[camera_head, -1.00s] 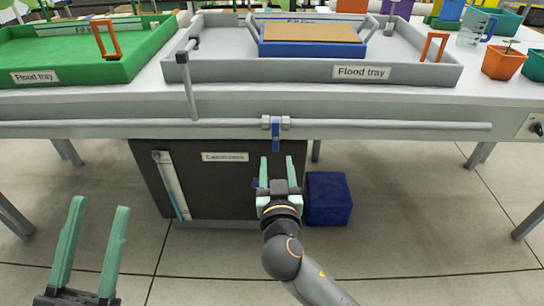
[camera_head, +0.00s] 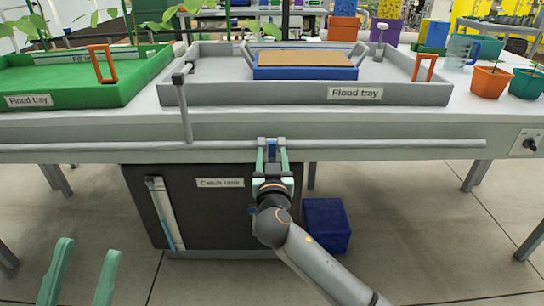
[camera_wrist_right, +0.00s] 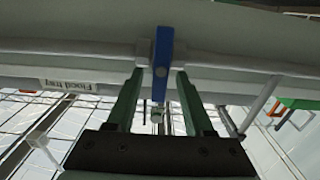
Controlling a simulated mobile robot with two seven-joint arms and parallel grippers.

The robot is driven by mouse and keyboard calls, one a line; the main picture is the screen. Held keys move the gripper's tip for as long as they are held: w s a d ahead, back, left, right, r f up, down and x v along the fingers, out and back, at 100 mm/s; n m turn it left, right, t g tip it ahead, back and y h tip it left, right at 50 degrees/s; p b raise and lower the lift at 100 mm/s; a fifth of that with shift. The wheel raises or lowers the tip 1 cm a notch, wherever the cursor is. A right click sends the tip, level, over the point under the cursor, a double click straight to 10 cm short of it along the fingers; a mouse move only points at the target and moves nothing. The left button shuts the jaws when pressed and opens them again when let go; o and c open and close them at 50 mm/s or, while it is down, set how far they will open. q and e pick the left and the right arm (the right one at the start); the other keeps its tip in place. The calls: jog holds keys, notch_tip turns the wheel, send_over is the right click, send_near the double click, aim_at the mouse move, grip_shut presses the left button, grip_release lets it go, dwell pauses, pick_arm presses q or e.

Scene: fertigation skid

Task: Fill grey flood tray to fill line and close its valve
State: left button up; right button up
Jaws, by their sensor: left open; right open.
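The grey flood tray (camera_head: 220,95) sits on the bench with a blue container (camera_head: 305,73) with a brown top inside it. Its fill line is hidden behind that container. A valve with a blue handle (camera_wrist_right: 161,62) sits on the grey pipe along the bench front; the handle lies in line with my right gripper, across the pipe. My right gripper (camera_head: 272,150) is open, with its fingers on either side of the handle and a gap to it on both sides in the right wrist view. My left gripper (camera_head: 82,265) is open and empty at the lower left, away from the bench.
The dark catch tank (camera_head: 195,225) with a level tube (camera_head: 165,212) stands under the bench, a blue box (camera_head: 327,225) beside it. A green flood tray (camera_head: 90,92) is at left. A control knob (camera_head: 530,144), plant pots (camera_head: 490,82) and a jug (camera_head: 460,52) are at right.

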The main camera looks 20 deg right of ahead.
jog(key=shift+w+d, duration=0.2)
jog(key=shift+w, duration=0.5)
jog(key=shift+c, duration=0.3)
grip_shut()
